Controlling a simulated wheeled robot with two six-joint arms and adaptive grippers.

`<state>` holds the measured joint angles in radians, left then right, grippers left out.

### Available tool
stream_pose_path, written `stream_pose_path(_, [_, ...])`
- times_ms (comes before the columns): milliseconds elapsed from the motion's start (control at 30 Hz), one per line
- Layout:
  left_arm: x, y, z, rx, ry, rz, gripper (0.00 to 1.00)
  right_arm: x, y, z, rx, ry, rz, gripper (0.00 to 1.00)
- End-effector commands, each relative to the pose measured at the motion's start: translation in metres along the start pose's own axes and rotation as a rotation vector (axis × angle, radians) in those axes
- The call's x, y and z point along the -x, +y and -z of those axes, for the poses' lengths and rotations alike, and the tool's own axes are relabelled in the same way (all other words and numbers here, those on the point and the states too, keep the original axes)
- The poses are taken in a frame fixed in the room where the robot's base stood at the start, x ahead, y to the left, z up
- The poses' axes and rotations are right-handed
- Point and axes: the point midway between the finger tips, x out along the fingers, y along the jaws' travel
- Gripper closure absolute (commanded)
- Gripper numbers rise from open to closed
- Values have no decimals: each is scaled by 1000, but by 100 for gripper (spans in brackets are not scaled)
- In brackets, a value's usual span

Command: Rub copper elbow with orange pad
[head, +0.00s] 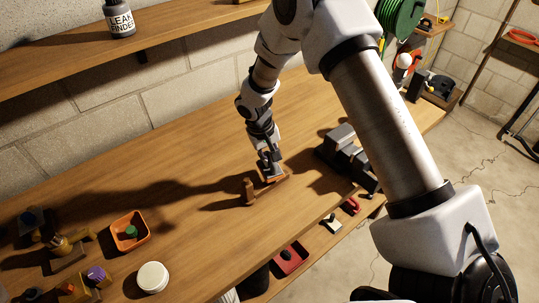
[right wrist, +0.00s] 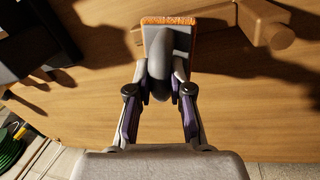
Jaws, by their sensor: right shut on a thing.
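The copper elbow (head: 248,190) stands on the wooden bench in the head view, and it also shows at the upper right of the right wrist view (right wrist: 268,27). My right gripper (head: 270,165) is shut on the grey handle of the orange pad (head: 276,180). In the right wrist view the gripper (right wrist: 160,88) has its fingers on either side of the handle, and the orange edge of the pad (right wrist: 168,20) faces away from me. The pad is beside the elbow, with a small gap between them. I cannot tell whether the pad touches the bench. My left gripper is not in view.
A black and grey vise (head: 345,152) stands right of the pad. An orange bin (head: 130,231), a white round lid (head: 152,277) and several small parts are at the bench's left. A shelf (head: 185,35) runs along the wall. The bench between bin and elbow is clear.

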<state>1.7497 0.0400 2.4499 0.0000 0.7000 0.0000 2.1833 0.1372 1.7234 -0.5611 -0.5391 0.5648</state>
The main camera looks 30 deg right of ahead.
Motion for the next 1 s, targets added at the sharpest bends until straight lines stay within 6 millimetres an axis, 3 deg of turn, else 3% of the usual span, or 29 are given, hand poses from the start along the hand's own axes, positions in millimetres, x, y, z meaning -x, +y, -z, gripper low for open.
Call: stream_pose_path(1000, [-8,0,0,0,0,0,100,-11,-2,0,0,1,0,100])
